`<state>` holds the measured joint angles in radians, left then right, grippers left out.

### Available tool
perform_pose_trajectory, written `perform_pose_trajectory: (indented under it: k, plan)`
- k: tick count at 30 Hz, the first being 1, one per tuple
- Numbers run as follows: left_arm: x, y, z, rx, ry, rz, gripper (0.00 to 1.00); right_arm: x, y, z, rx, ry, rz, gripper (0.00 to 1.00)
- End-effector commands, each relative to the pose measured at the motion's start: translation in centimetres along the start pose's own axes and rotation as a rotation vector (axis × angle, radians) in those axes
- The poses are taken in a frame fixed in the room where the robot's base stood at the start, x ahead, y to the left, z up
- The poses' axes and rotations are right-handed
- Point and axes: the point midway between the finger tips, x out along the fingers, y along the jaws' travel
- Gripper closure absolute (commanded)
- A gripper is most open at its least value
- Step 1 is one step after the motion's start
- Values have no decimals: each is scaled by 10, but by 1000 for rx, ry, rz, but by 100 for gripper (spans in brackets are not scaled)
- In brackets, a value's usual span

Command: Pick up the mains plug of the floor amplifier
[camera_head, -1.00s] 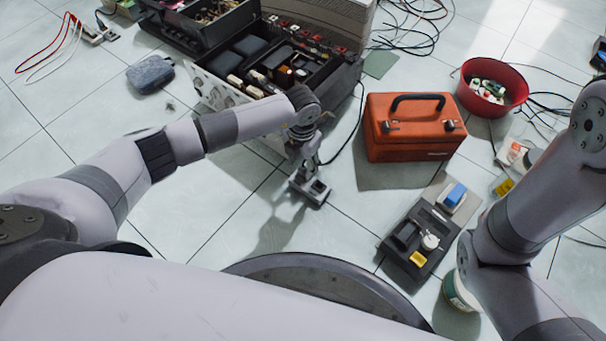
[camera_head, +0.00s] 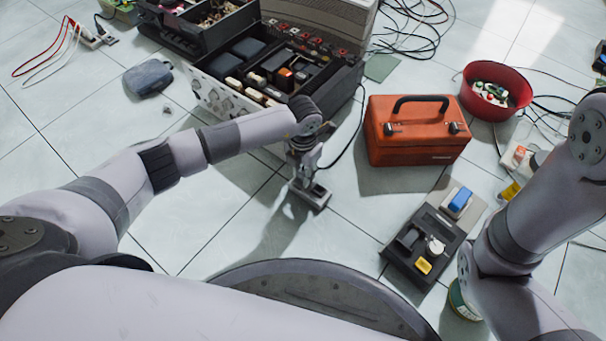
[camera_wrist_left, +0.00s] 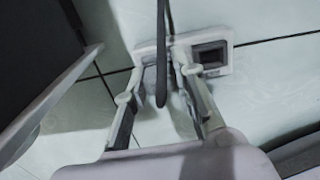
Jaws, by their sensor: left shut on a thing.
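The floor amplifier (camera_head: 285,80) is the open black chassis with a pale, knobbed front, at upper centre in the head view. A dark cable (camera_head: 352,140) runs from its right side down to my left gripper (camera_head: 308,190), which is low at the floor. In the left wrist view, my left gripper (camera_wrist_left: 165,110) is shut on the mains plug (camera_wrist_left: 161,85), with the cable (camera_wrist_left: 168,25) leading up the picture. A pale block with a dark square recess (camera_wrist_left: 210,57) lies directly beneath the fingertips. The plug is partly hidden. My right gripper is out of view.
An orange toolbox (camera_head: 416,140) stands right of my left gripper. A black tray (camera_head: 425,245) with small parts lies nearer on the right, and a red bowl (camera_head: 495,90) stands farther back. The tiles left of my left gripper are mostly clear.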

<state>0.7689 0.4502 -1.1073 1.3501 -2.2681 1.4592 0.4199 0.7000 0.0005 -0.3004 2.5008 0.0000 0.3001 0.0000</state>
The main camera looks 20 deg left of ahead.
Motion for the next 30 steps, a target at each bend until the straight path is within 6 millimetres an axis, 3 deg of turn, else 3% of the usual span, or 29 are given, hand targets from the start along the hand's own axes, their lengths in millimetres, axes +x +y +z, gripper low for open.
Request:
perform_pose_trajectory:
  k: [6,14,19,23,30]
  plan:
    - [0,0,0,0,0,0,100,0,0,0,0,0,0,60]
    - [-1,0,0,0,0,0,100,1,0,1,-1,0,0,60]
    - [-13,0,0,0,-1,1,100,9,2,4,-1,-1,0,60]
    - [-32,0,0,1,-2,1,100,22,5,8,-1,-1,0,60]
    - [-97,1,1,1,-3,1,100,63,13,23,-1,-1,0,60]
